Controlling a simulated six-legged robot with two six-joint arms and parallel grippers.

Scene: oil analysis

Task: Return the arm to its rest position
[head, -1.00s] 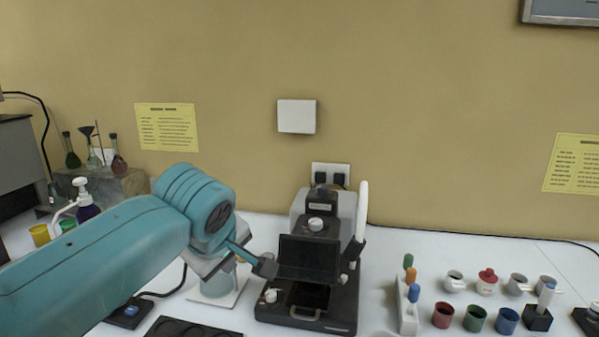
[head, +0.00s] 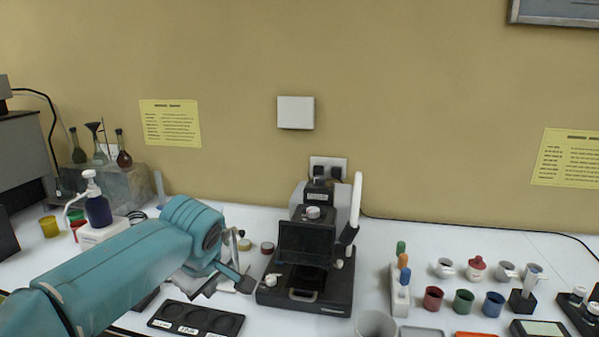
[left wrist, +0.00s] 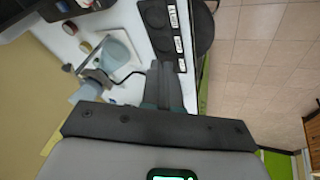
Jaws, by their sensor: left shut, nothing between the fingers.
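My teal left arm reaches in from the left in the head view. Its gripper (head: 244,284) is shut and empty, just left of the black analysis instrument (head: 305,262) and above the white table. No contact with the instrument can be made out. In the left wrist view the shut fingers (left wrist: 163,78) point toward the table near the black tray with round wells. My right gripper is not in view.
The black tray (head: 196,318) lies in front of my left arm. A pump bottle (head: 98,209) stands at left. Coloured cups (head: 464,301) and a rack of coloured-topped items (head: 400,296) stand at right. A clear beaker (head: 376,326) is at the front edge.

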